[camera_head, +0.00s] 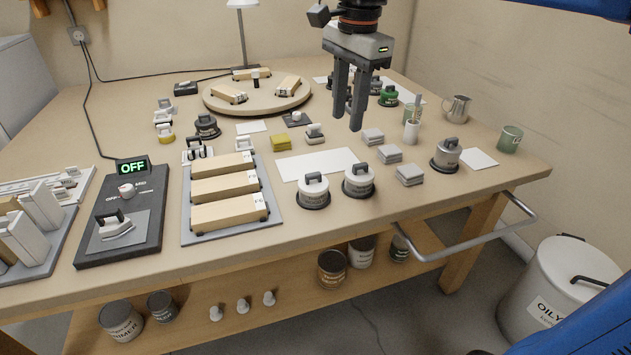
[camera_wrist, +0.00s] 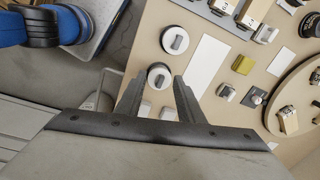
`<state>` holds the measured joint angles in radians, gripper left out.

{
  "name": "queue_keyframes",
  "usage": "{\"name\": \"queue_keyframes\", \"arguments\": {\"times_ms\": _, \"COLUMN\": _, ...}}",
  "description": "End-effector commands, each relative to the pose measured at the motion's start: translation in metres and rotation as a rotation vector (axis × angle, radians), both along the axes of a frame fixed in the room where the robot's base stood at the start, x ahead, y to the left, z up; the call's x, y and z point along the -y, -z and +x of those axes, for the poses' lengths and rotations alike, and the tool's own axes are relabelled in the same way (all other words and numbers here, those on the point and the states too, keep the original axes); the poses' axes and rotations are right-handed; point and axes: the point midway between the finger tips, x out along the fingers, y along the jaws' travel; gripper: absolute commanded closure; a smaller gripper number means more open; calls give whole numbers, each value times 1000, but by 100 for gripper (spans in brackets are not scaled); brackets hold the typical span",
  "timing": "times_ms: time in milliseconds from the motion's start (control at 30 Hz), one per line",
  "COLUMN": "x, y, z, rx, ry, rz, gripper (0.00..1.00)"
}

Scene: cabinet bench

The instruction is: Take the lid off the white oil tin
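Two white round tins with dark bases and grey-handled lids stand near the bench's front edge. One is the left white tin (camera_head: 313,192), the other the right white tin (camera_head: 359,182). Their labels are too small to read, so I cannot tell which holds oil. Both lids appear on. My gripper (camera_head: 348,122) is open and empty, pointing down high above the bench. In the wrist view, the right white tin (camera_wrist: 158,76) shows between my fingertips (camera_wrist: 158,80), well below them. The left white tin (camera_wrist: 174,40) shows just beyond it.
A grey lidded tin (camera_head: 446,155) and several grey stacked blocks (camera_head: 389,153) stand to the right. A white sheet (camera_head: 317,164) lies behind the white tins. A metal rail (camera_head: 470,243) juts from the front edge. A turntable (camera_head: 258,105) stands at the back.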

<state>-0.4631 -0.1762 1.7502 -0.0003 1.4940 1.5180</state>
Motion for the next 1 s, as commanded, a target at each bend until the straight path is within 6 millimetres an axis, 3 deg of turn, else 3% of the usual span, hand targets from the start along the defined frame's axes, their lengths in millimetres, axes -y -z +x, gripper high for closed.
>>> {"name": "queue_keyframes", "arguments": {"times_ms": 33, "x": -17, "y": -5, "z": 8, "rx": -16, "ry": 40, "rz": -4, "gripper": 66}}
{"name": "queue_keyframes", "arguments": {"times_ms": 200, "x": -53, "y": -17, "z": 20, "rx": -54, "ry": 172, "rz": -16, "gripper": 66}}
{"name": "queue_keyframes", "arguments": {"times_ms": 433, "x": -68, "y": -17, "z": 23, "rx": -70, "ry": 237, "rz": -26, "gripper": 66}}
{"name": "queue_keyframes", "arguments": {"times_ms": 1000, "x": -68, "y": 78, "z": 23, "rx": -71, "ry": 236, "rz": -26, "gripper": 66}}
